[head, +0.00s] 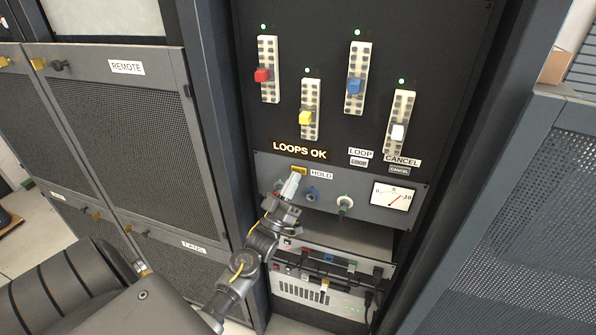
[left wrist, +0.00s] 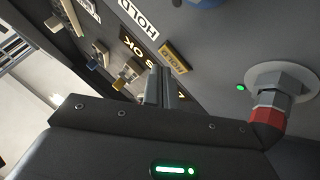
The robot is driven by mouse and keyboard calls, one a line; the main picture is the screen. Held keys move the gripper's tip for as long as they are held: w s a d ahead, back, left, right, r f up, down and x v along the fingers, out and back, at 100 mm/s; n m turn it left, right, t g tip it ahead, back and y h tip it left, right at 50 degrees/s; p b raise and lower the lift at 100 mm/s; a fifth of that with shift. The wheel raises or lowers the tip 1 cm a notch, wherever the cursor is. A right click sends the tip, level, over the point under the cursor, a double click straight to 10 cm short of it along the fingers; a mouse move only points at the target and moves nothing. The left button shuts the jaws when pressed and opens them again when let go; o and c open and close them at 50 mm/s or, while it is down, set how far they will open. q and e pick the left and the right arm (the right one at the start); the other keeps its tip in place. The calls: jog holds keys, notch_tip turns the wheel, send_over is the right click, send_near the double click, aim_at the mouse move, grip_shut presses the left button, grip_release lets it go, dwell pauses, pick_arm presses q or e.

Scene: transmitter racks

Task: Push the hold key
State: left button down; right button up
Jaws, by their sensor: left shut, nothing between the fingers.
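The hold key (head: 299,169) is a small yellow key on the grey panel (head: 420,222), left of a white HOLD label (head: 321,175). In the left wrist view the key (left wrist: 174,56) shows beyond my fingertips, with its lettering turned. My left gripper (head: 292,184) is shut and empty, its fingertips just below the key in the head view. In the left wrist view the shut fingers (left wrist: 158,85) point toward the panel near the key. I cannot tell whether they touch it. My right gripper is in neither view.
LOOP (head: 358,162) and CANCEL (head: 399,170) keys are on the same panel. Four-colour sliders stand above.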

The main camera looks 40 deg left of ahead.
pick_arm(q)
jog(key=s+d+p, duration=0.2)
jog(key=s, duration=0.3)
jog(key=shift+s, duration=0.35)
dwell(0.4)
